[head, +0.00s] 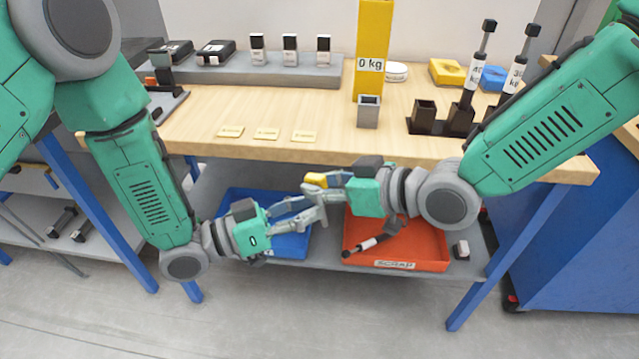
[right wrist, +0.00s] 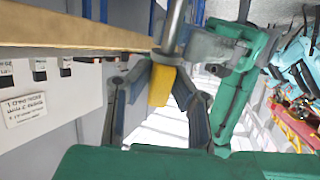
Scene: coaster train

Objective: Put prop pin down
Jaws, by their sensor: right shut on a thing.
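My right gripper (head: 325,184) is shut on a yellow block-shaped part (head: 315,180), which I take to be the prop pin's end. In the right wrist view the yellow part (right wrist: 160,85) sits between the two fingers, and a grey cylinder (right wrist: 173,28) runs on from it towards the top edge. My left gripper (head: 312,207) is just below and left of the right one, its fingertips close to the held piece. Whether it touches or grips the piece is hidden by overlapping grey parts. Both grippers are in front of the bench, below its top.
The wooden bench top (head: 225,108) is above and behind the grippers. A red scrap tray (head: 430,263) with a dark rod-like piece and a blue bin (head: 290,247) are on the lower shelf. A yellow 0 kg post (head: 373,40) and a grey square holder (head: 368,112) stand on the bench.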

